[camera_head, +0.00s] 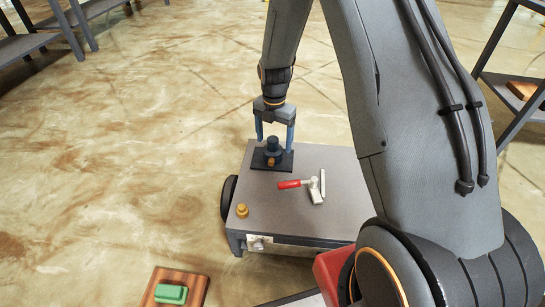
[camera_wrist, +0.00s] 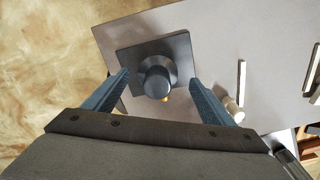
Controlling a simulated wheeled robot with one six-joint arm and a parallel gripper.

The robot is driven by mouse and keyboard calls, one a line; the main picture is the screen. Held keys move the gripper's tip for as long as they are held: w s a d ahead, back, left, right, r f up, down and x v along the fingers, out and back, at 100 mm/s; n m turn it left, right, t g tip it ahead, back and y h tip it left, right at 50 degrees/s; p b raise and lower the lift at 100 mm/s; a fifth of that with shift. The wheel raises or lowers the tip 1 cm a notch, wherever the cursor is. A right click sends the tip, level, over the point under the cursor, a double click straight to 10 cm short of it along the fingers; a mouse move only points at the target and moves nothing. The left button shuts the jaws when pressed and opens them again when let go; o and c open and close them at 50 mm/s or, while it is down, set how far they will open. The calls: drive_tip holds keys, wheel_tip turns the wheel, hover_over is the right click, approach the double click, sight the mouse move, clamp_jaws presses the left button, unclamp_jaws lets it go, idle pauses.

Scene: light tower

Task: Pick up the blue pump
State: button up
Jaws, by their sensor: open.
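The blue pump (camera_head: 272,146) stands upright on a dark square plate (camera_head: 286,160) at the far end of a grey wheeled cart. A small orange-brown part shows at its front. In the wrist view the pump (camera_wrist: 157,80) is seen from above, between the fingers and slightly beyond them. My gripper (camera_head: 275,133) is above the pump, pointing down, with its blue fingers spread to either side of it. The gripper (camera_wrist: 160,92) is open and empty; I cannot tell whether a finger touches the pump.
A green block (camera_head: 171,293) sits on a wooden board (camera_head: 193,290) on the floor side, lower left. Shelving (camera_head: 40,40) stands upper left. The left floor is clear.

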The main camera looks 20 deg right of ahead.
sight(272, 149)
drive_tip(key=f+b, duration=0.2)
drive_tip(key=f, duration=0.1)
drive_tip(key=f+b, duration=0.1)
drive_tip(key=f, duration=0.1)
drive_tip(key=shift+a, duration=0.25)
drive_tip(key=shift+r, duration=0.1)
clamp_jaws()
